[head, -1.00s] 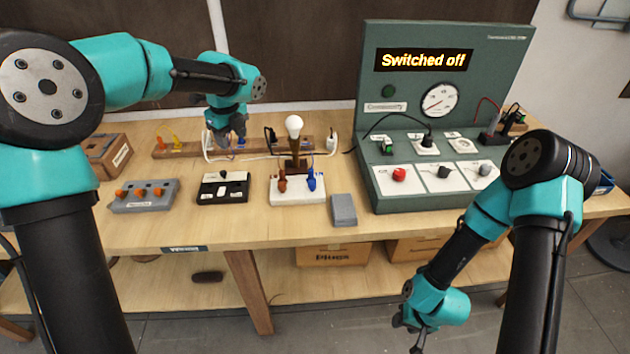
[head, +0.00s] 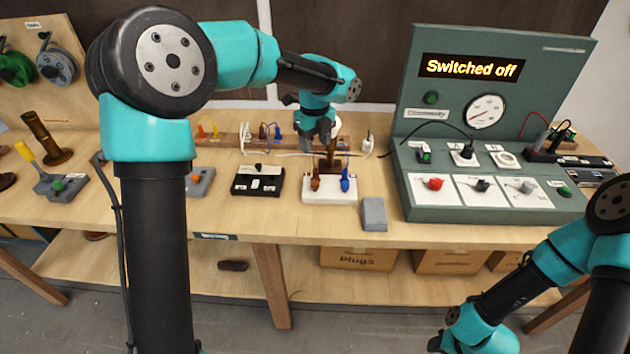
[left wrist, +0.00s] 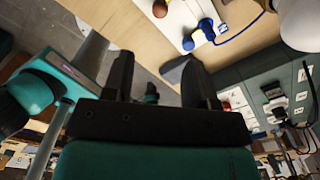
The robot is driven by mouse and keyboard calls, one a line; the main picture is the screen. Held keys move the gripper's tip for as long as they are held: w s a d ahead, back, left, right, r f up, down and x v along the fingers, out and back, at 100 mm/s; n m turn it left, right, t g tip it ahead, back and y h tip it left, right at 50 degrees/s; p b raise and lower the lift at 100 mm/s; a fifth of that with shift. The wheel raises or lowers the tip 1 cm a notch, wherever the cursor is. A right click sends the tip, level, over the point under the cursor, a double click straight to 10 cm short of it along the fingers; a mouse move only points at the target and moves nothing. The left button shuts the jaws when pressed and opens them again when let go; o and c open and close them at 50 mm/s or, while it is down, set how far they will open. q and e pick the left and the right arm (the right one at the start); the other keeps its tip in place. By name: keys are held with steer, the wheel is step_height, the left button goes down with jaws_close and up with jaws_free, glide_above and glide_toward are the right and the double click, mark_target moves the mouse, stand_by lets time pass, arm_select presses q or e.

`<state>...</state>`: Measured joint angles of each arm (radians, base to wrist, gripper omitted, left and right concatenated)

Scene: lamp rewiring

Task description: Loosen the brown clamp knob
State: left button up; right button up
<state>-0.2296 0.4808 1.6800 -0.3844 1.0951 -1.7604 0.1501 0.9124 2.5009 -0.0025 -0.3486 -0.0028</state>
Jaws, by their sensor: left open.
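The brown clamp knob (head: 315,178) stands on the left of the white lamp base (head: 330,194), with the blue clamp knob (head: 345,181) to its right. In the left wrist view the brown knob (left wrist: 159,9) is at the top edge, with the blue knob (left wrist: 207,29) right of it. My left gripper (head: 318,146) hangs above and behind the base, in front of the lamp's post and bulb. In the left wrist view its jaws (left wrist: 157,72) are open and empty, apart from the knob. My right gripper (head: 436,343) is low at the bottom edge, its jaws cut off.
A black switch block (head: 258,182) stands left of the base and a grey block (head: 374,213) at its right front. The green panel (head: 430,205) reads "Switched off". A wooden rail with plugs (head: 215,138) lies behind. The front strip of table is mostly clear.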

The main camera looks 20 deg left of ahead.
mark_target(315, 182)
arm_select(q)
step_height(315, 182, down, 14)
steer(key=shift+f, duration=0.1)
stand_by(0.4)
steer(key=shift+c, duration=0.2)
steer(key=c, duration=0.9)
